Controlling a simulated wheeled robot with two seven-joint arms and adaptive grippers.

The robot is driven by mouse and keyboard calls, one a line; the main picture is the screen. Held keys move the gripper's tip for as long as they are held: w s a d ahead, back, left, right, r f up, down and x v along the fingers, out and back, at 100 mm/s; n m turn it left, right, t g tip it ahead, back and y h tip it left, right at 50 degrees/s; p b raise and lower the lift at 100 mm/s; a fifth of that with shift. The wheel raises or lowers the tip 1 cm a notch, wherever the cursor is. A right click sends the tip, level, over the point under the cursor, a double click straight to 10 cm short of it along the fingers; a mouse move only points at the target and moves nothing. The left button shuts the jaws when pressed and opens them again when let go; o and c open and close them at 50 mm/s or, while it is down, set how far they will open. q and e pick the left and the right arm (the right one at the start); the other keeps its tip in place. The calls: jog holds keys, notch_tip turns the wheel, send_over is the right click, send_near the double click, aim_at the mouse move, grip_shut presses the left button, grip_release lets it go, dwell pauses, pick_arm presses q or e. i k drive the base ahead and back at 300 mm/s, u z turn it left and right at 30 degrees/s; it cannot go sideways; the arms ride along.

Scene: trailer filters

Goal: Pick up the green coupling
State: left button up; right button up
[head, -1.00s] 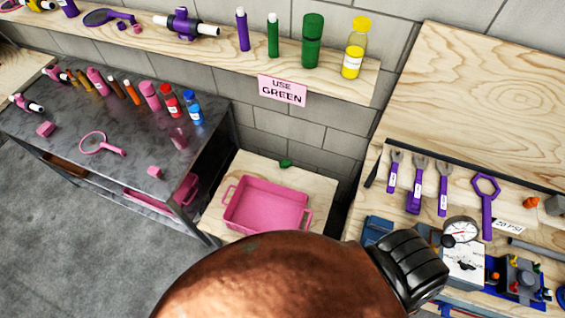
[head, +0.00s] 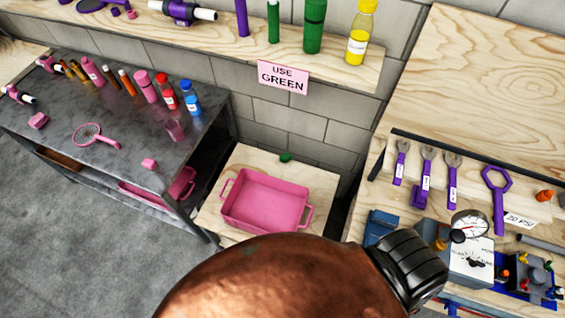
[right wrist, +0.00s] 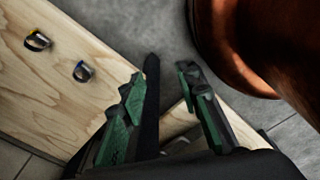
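A small dark green piece (head: 285,157), which looks like the green coupling, lies on a low wooden table (head: 322,190) behind a pink tray (head: 265,202) in the head view. It is too small to make out its shape. My right gripper (right wrist: 160,76) shows in the right wrist view with its two green and black fingers spread apart. Nothing is held between them. I cannot make out the green piece in the right wrist view. Neither gripper shows in the head view.
A pink "USE GREEN" sign (head: 283,77) hangs below a shelf with green bottles (head: 314,27). A dark metal bench (head: 65,135) stands left. Wrenches (head: 426,172) and a gauge (head: 470,224) are on the right bench. Two small ring-shaped parts (right wrist: 84,72) lie on a wooden surface.

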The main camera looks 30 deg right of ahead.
aim_at(285, 158)
jog(key=k, duration=0.95)
jog(key=u, duration=1.15)
jog(key=i, duration=2.05)
jog(key=z, duration=2.3)
